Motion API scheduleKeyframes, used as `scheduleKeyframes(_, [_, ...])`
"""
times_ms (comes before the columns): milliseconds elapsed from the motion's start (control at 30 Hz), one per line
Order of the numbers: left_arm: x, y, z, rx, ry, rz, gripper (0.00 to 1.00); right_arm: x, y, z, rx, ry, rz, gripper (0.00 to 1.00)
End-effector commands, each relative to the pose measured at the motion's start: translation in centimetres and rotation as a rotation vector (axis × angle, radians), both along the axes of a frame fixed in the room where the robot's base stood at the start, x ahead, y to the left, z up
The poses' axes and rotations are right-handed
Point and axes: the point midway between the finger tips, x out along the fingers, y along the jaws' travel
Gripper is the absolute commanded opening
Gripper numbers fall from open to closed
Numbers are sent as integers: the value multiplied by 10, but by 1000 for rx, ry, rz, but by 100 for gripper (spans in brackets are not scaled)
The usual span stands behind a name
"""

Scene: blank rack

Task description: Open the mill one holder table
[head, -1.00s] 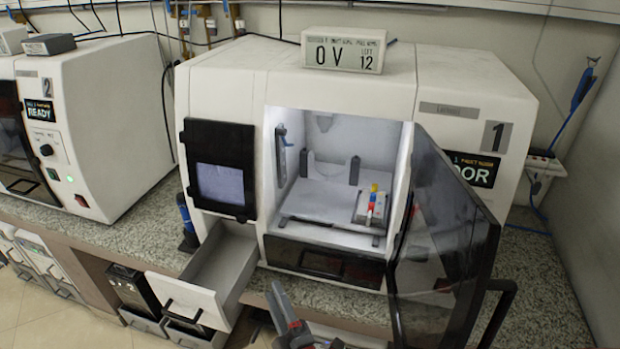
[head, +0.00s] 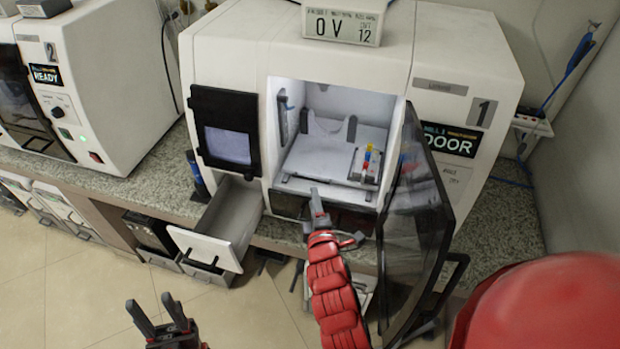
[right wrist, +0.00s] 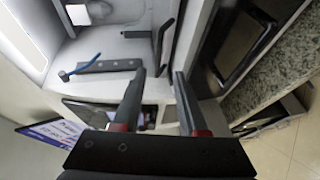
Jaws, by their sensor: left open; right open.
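Mill one (head: 450,60) is the white machine marked 1. Its dark glass door (head: 415,220) stands swung open to the right. Inside the lit chamber, a pale flat table (head: 318,160) bears a small block (head: 364,166) with red, blue and yellow parts at its right. My right gripper (head: 317,197) is open and empty, in front of the chamber's lower edge. In the right wrist view its two dark fingers (right wrist: 160,76) point toward the opening, apart. The red right arm hides part of the lower front. My left gripper (head: 156,305) is open and empty, low over the floor.
An open white drawer (head: 222,232) juts out at the mill's lower left. Mill two (head: 105,85), reading READY, stands farther left on the granite counter (head: 160,178). A wall (head: 585,160) bounds the right side. The floor in front is clear at left.

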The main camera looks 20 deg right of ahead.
Motion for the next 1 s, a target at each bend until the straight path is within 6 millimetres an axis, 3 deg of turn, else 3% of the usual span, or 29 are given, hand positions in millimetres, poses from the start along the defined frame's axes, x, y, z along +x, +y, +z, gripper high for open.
scheduleKeyframes(33, [0,0,9,0,0,0,50,10,-4,4,0,0,-4,42])
scheduleKeyframes(300, [0,0,27,0,0,0,50,55,-12,-6,1,1,-3,42])
scheduleKeyframes(500, [0,0,35,0,0,0,50,79,-17,-12,1,-1,-3,42])
scheduleKeyframes(1000, [0,0,37,0,0,0,50,91,-18,-16,1,-1,1,42])
